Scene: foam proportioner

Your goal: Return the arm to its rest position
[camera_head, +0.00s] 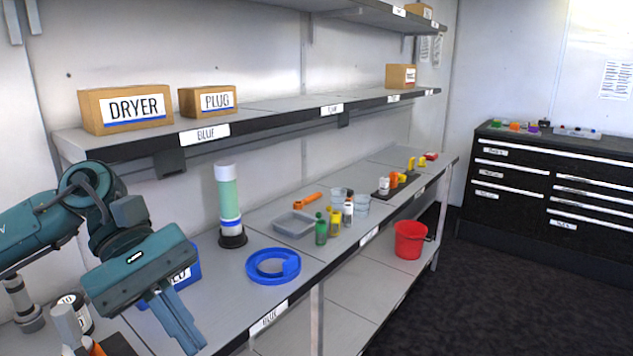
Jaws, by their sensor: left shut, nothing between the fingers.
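My left arm comes in from the left edge. My left gripper (183,322) is shut, with nothing between its fingers, and points down over the near left part of the workbench (215,322). A blue labelled box (189,274) is partly hidden behind the gripper. My right gripper does not show in the head view.
Near the gripper stand a clear-and-green cylinder (228,200) and a blue ring (273,266). Small bottles (321,230) and a grey tray (296,224) are farther right. A shelf (270,118) with boxes runs above. A red bucket (409,240) sits lower right.

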